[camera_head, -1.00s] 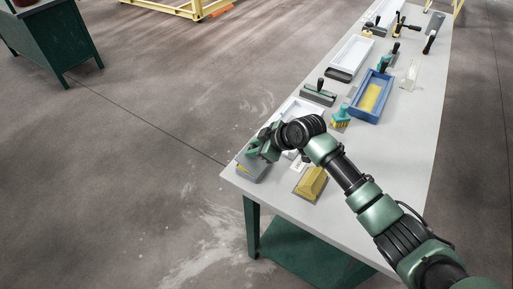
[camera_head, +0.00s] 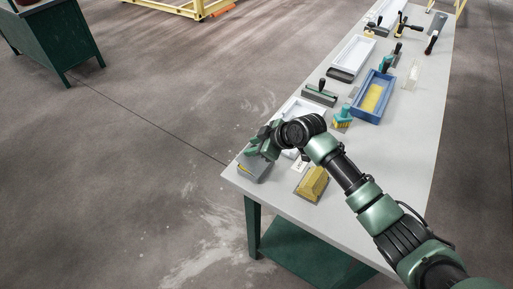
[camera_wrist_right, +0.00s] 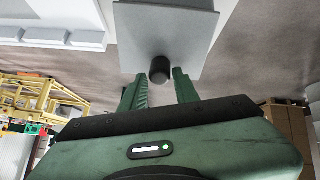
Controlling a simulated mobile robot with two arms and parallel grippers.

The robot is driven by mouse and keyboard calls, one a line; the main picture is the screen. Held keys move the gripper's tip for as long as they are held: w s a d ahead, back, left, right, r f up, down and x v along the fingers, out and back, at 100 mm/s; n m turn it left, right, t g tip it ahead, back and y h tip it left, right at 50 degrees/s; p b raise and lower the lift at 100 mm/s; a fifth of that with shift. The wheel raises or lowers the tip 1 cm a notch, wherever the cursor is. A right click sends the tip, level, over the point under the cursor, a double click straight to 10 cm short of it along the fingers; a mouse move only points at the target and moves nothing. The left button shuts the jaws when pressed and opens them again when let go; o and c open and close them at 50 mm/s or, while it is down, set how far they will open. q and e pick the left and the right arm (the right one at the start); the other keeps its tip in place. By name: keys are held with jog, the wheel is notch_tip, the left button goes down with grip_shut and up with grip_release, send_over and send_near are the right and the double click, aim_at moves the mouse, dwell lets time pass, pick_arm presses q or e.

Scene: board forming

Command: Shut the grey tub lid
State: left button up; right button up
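The grey tub (camera_head: 254,168) sits at the near left corner of the table, with some yellow showing at its side. My right gripper (camera_head: 252,147) is over it and hides much of its top. In the right wrist view, a light grey lid panel (camera_wrist_right: 165,32) with a black knob (camera_wrist_right: 160,70) lies ahead of the gripper. My right gripper's two green fingers (camera_wrist_right: 160,88) are apart, one on each side of the knob's near end; small gaps show, and I see no clear contact. The lid's exact angle is hard to tell. My left gripper is not in view.
A yellow block on a grey base (camera_head: 312,183) stands right of the tub. A white tray (camera_head: 302,110), a blue tray (camera_head: 372,98), a teal brush (camera_head: 342,117) and a black-handled float (camera_head: 320,92) lie farther along the table (camera_head: 300,215). Open floor is at left.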

aim_at(257, 159)
jog(key=shift+w+a+f, duration=0.2)
jog(key=shift+a, duration=0.15)
jog(key=shift+a+r, duration=0.15)
jog(key=shift+s+d+r+p, duration=0.15)
jog(key=shift+d+r+p, duration=0.2)
jog(key=shift+r+p, duration=0.35)
pick_arm(q)
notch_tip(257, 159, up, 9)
jog(key=p, duration=0.7)
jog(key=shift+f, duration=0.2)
pick_arm(e)
notch_tip(257, 159, up, 7)
jog(key=s+d, duration=0.1)
jog(key=shift+d, duration=0.15)
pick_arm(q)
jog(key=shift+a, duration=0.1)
pick_arm(e)
jog(key=shift+s+r, duration=0.1)
pick_arm(q)
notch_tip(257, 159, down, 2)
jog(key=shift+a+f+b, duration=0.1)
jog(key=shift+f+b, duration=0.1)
jog(key=shift+b, duration=0.85)
pick_arm(e)
jog(key=v, duration=0.7)
jog(key=shift+d+r, duration=0.2)
jog(key=shift+r, duration=0.1)
jog(key=shift+s+f, duration=0.1)
jog(key=shift+s, duration=0.05)
